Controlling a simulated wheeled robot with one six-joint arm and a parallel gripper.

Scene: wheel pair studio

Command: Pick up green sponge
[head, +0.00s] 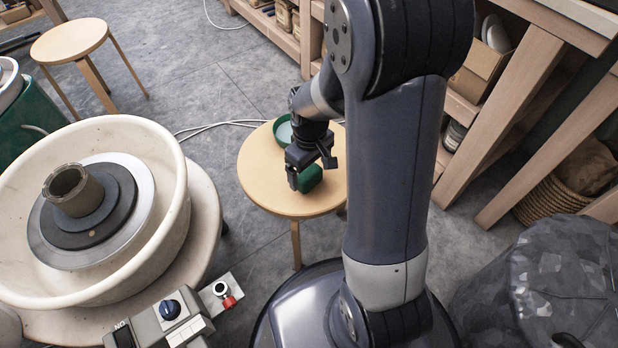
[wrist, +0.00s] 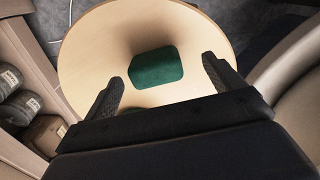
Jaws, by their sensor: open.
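The green sponge (head: 311,178) lies on a small round wooden stool (head: 270,187). In the wrist view the sponge (wrist: 157,68) is a dark green block with rounded corners, lying flat on the light stool top (wrist: 95,65). My gripper (head: 309,172) is over the stool, close to the sponge, and partly covers it in the head view. In the wrist view my gripper's fingers (wrist: 163,72) are spread wide and empty, with the sponge ahead of and between them. I cannot tell the exact height of the fingers above the stool.
A green round dish (head: 282,132) sits at the stool's back, partly behind my gripper. A pottery wheel with a cream basin (head: 170,215) and a clay cylinder stands at left. Wooden shelving (head: 470,110) is at right. Another stool (head: 70,40) stands at the back left.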

